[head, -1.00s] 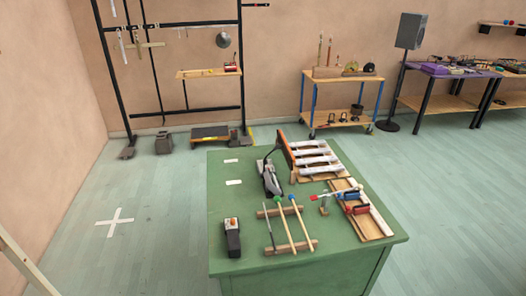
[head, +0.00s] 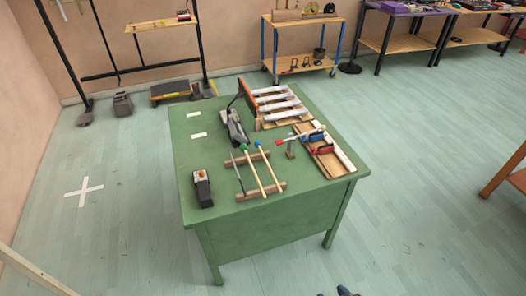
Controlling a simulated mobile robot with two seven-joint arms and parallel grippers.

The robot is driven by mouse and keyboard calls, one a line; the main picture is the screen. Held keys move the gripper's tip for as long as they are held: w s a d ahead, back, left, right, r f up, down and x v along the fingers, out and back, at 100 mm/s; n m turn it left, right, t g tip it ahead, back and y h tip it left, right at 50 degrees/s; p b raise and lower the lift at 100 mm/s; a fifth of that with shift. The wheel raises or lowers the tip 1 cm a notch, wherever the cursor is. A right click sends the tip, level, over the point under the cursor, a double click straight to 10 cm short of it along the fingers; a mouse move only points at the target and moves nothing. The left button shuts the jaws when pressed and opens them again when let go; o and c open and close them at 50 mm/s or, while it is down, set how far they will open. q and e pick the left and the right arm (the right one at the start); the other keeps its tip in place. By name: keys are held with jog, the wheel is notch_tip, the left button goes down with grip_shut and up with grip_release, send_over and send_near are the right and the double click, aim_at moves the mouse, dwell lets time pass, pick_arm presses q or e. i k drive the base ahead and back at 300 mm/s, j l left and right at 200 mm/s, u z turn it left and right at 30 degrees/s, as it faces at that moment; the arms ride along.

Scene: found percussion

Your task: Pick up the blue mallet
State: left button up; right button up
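The blue mallet (head: 268,167) has a pale wooden handle and a small blue head at its far end. It lies across two wooden rest bars on the green table (head: 250,215), its handle end towards the table's front edge.
A black box with an orange top (head: 202,188) stands left of the rests. To the right are a red-headed mallet (head: 300,136) and a wooden tray (head: 338,164). Metal bars on a frame (head: 278,104) stand behind.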

aim_at(258, 144)
jog(key=l+u, duration=0.1)
jog(key=u, duration=0.6)
jog(key=i+l+u, duration=0.15)
jog(key=l+u, duration=0.6)
jog(key=l, duration=0.25)
jog(key=l+u, duration=0.2)
jog(key=l, duration=1.35)
